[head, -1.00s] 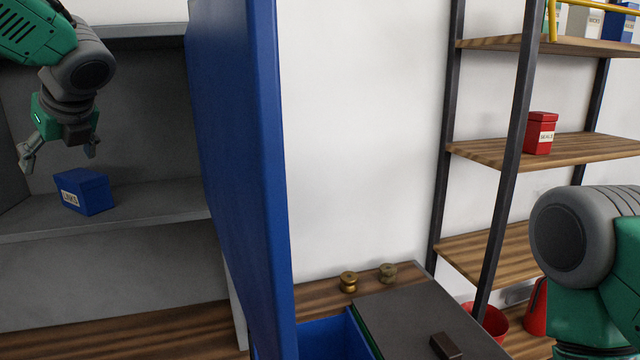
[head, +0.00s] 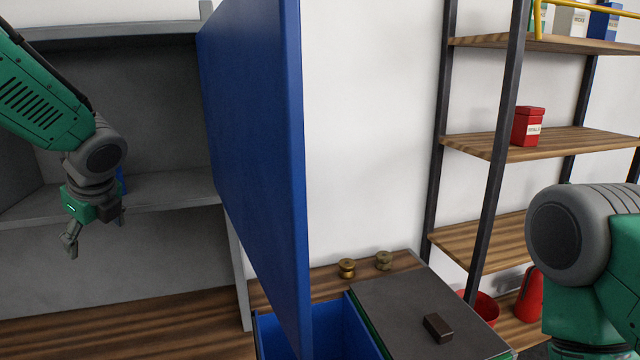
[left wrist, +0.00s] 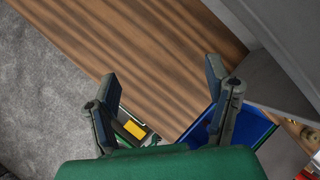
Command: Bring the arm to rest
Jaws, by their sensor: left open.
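My left gripper (head: 97,228) is in front of the grey cabinet at the left of the head view, pointing down, open and empty. In the left wrist view its two fingers (left wrist: 168,100) stand wide apart with wooden surface below and nothing between the pads. A blue box (head: 121,181) on the cabinet shelf (head: 170,196) is mostly hidden behind the gripper. My right arm shows at the right edge of the head view, but its gripper is out of view.
The open blue cabinet door (head: 255,130) stands upright right of my left arm. Below it is an open blue bin (head: 335,325). A shelf rack holds a red box (head: 528,127).

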